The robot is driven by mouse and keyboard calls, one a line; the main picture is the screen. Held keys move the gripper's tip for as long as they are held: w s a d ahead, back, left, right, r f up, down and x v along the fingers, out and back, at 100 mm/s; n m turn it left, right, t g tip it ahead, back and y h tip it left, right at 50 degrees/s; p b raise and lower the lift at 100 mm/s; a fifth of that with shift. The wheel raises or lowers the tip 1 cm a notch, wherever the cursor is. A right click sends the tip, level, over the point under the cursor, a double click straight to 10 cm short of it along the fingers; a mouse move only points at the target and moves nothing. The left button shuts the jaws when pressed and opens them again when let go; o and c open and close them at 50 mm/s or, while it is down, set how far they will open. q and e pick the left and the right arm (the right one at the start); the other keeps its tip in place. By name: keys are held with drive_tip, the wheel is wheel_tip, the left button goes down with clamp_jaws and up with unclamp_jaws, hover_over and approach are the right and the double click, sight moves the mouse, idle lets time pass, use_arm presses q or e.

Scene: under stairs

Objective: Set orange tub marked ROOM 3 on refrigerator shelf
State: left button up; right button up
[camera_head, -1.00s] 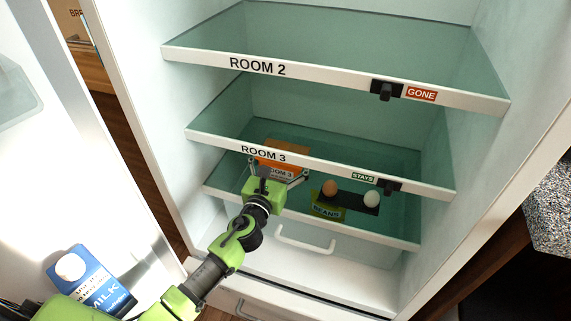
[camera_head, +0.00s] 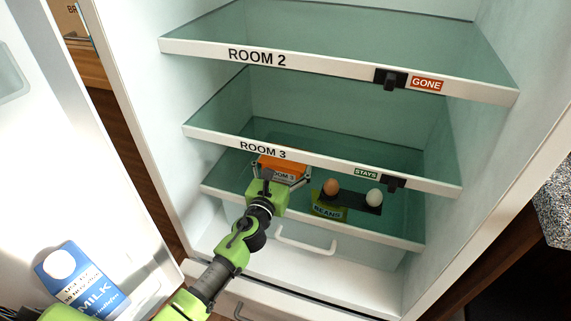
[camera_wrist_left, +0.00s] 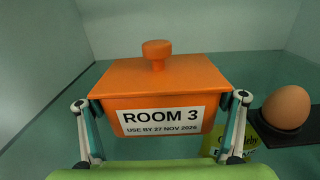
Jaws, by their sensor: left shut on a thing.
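The orange tub (camera_head: 291,164) has a knobbed lid and a white label reading ROOM 3. It is upright below the shelf edge marked ROOM 3 (camera_head: 225,139), over the lowest glass shelf (camera_head: 400,229). In the left wrist view the tub (camera_wrist_left: 165,80) fills the middle, its label facing me. My left gripper (camera_head: 283,181) is shut on the tub, one finger on each side. I cannot tell whether the tub's base touches the glass. My right gripper is not in view.
To the tub's right are a brown egg (camera_head: 331,186) and a white egg (camera_head: 374,197) in a dark holder (camera_head: 352,199), with a green BEANS item (camera_head: 328,211) in front. Milk (camera_head: 85,281) is in the door. Sliders sit on the shelf edges marked GONE (camera_head: 427,84) and STAYS (camera_head: 366,174).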

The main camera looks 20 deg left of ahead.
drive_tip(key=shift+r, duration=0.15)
use_arm(q)
drive_tip(key=o, duration=1.5)
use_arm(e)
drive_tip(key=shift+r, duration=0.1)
